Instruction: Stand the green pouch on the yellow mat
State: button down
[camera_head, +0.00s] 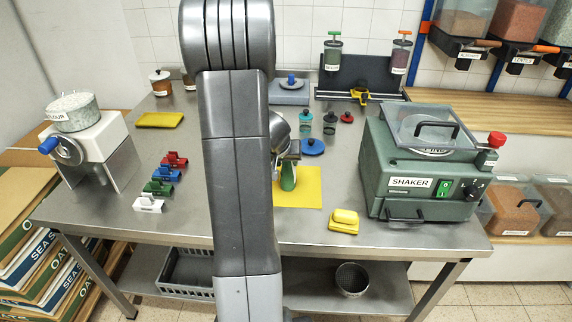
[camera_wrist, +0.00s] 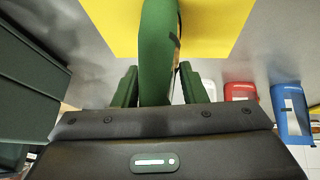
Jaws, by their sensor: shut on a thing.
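The green pouch (camera_head: 289,180) is upright or nearly so, over the yellow mat (camera_head: 310,192) in the head view. In the wrist view the pouch (camera_wrist: 158,45) runs up between the two fingers of my gripper (camera_wrist: 158,78), which is shut on it. The mat (camera_wrist: 220,25) lies beyond it there. In the head view my gripper (camera_head: 288,160) is at the upper part of the pouch, partly hidden by my arm. I cannot tell whether the pouch's bottom touches the mat. My arm hides the ground left of the mat.
The green shaker machine (camera_head: 420,180) stands to the right. A blue lid (camera_head: 312,147) and small jars (camera_head: 305,122) are behind the mat.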

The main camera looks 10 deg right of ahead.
jog(key=c, duration=0.9)
grip_release()
jog(key=shift+o, duration=0.2)
jog(key=shift+r, duration=0.1)
jog(key=shift+s+a+r, duration=0.1)
jog(key=shift+r, duration=0.2)
jog(key=p+v, duration=0.2)
jog(key=v, duration=0.9)
jog(key=shift+s, duration=0.25)
jog(key=shift+a, duration=0.1)
